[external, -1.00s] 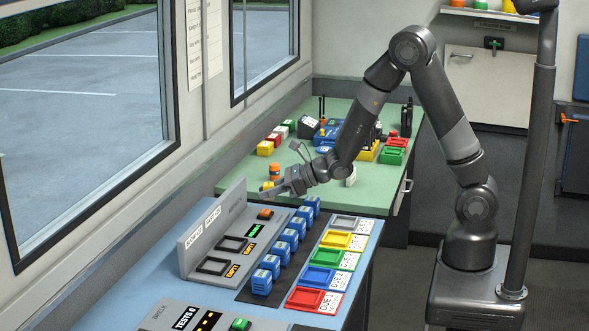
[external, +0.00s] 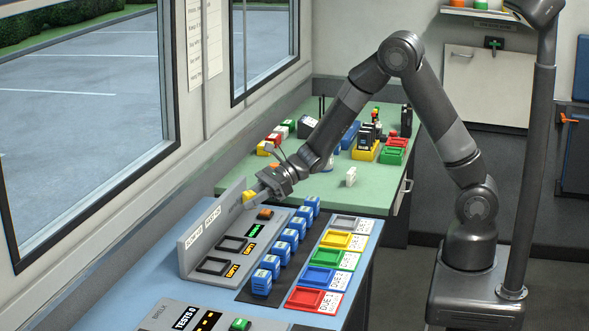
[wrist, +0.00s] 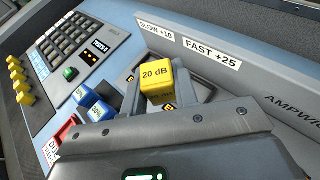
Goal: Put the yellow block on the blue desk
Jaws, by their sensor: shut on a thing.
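My gripper (external: 259,190) is shut on a yellow block (external: 248,196). The block reads "20 dB" and shows between the fingers in the wrist view (wrist: 156,76). My gripper holds it raised near the far end of the grey console (external: 190,245) with the "SLOW +10" and "FAST +25" labels. That console stands on the blue desk (external: 135,262). Whether the block touches the console's upright panel I cannot tell.
A row of blue blocks (external: 272,264) and a row of coloured trays (external: 321,277) stand on the desk's right part. A keypad console (wrist: 70,40) is at its near end. The green desk (external: 310,187) with other blocks and devices lies behind.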

